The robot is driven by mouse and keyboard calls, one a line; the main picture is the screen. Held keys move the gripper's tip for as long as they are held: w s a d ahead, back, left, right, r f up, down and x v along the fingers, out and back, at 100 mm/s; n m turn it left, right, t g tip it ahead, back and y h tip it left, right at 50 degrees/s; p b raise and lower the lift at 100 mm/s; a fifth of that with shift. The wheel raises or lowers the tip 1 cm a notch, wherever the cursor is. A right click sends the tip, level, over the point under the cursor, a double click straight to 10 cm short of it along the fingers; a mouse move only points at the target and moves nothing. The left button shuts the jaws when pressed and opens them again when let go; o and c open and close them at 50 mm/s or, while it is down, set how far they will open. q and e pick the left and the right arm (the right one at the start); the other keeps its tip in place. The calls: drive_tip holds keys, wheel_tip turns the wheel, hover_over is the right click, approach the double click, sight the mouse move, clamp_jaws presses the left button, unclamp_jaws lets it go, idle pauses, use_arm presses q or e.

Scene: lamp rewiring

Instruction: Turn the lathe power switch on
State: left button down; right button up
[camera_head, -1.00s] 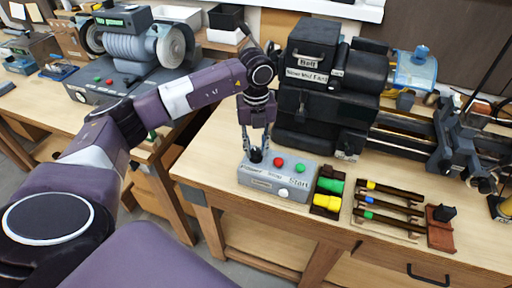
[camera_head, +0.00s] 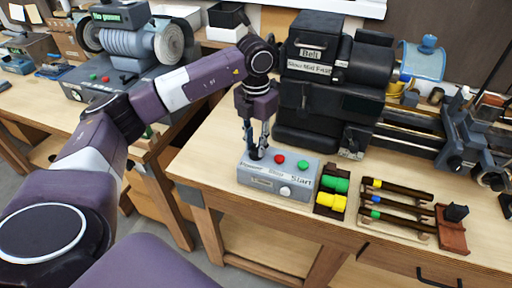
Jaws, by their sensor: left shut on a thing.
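The grey control box (camera_head: 277,179) sits at the front left of the lathe bench, with a red button (camera_head: 279,160), a green button (camera_head: 302,165), a white knob (camera_head: 285,191) and a "Start" label. A black power switch (camera_head: 253,155) stands at its left end. My left gripper (camera_head: 256,150) points down over that end and is shut on the switch, its fingers hiding part of it. Whether the switch is turned on cannot be told. The black lathe (camera_head: 315,100) stands behind the box. My right gripper is out of view.
A tray with green and yellow pieces (camera_head: 331,201) stands close right of the box. A rack of dark tools (camera_head: 393,205) and a brown block with a black knob (camera_head: 452,228) lie further right. A grinder (camera_head: 130,45) stands on the left bench.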

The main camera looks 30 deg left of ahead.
sight(255, 147)
use_arm(q)
drive_tip(key=m+b, duration=0.1)
drive_tip(key=m, duration=0.3)
drive_tip(key=shift+m+b, duration=0.3)
drive_tip(key=shift+b, duration=0.1)
drive_tip(key=shift+m+b, duration=0.55)
drive_tip(key=shift+m, duration=1.45)
drive_tip(key=shift+r, duration=0.1)
drive_tip(key=c, duration=1.6)
unclamp_jaws()
drive_tip(key=shift+a, duration=0.1)
wheel_tip(255, 147, up, 12)
drive_tip(key=shift+f, duration=0.1)
